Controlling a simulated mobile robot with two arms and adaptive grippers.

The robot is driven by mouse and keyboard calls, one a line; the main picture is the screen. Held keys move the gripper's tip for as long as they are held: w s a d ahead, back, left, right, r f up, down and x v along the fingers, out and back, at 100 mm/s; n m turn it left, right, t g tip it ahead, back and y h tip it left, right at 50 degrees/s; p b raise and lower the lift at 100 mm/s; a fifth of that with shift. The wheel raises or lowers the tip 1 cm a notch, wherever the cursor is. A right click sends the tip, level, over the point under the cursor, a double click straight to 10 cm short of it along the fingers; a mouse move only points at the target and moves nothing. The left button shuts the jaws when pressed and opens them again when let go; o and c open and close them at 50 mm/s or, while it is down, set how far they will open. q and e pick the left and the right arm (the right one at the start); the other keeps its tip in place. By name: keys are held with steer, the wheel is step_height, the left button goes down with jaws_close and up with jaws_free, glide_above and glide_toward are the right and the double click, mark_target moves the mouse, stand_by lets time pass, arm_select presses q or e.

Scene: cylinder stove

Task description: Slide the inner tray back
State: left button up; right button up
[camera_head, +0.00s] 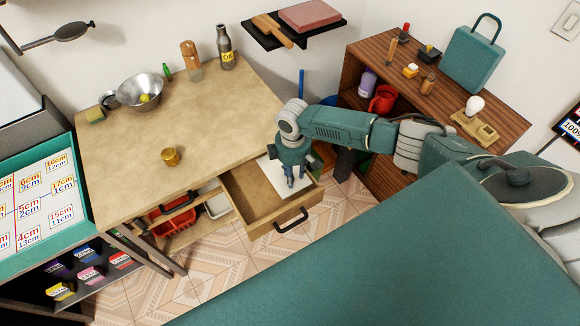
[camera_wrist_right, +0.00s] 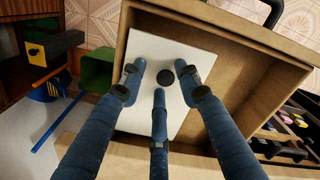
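The drawer (camera_head: 247,207) stands pulled out from under the tan-topped table, with a dark handle (camera_head: 291,222) on its front. The inner tray (camera_wrist_right: 150,48), a flat white panel with a round dark knob (camera_wrist_right: 167,78), lies in the drawer. In the head view it sits in the right part of the drawer, and bare drawer floor shows to its left. My right gripper (camera_head: 293,178) points down over the tray. In the right wrist view its three blue fingers (camera_wrist_right: 160,84) are spread around the knob, with gaps between. Whether a fingertip touches the tray is unclear. My left gripper is not in view.
The tabletop (camera_head: 220,125) holds a metal bowl (camera_head: 140,90), bottles and a small brass cylinder (camera_head: 171,157). A wooden shelf unit (camera_head: 440,95) stands to the right. A green bin (camera_wrist_right: 97,70) and a blue-handled thing are near the drawer in the wrist view.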

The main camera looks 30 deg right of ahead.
step_height(320, 180, up, 12)
stand_by(0.7)
stand_by(0.4)
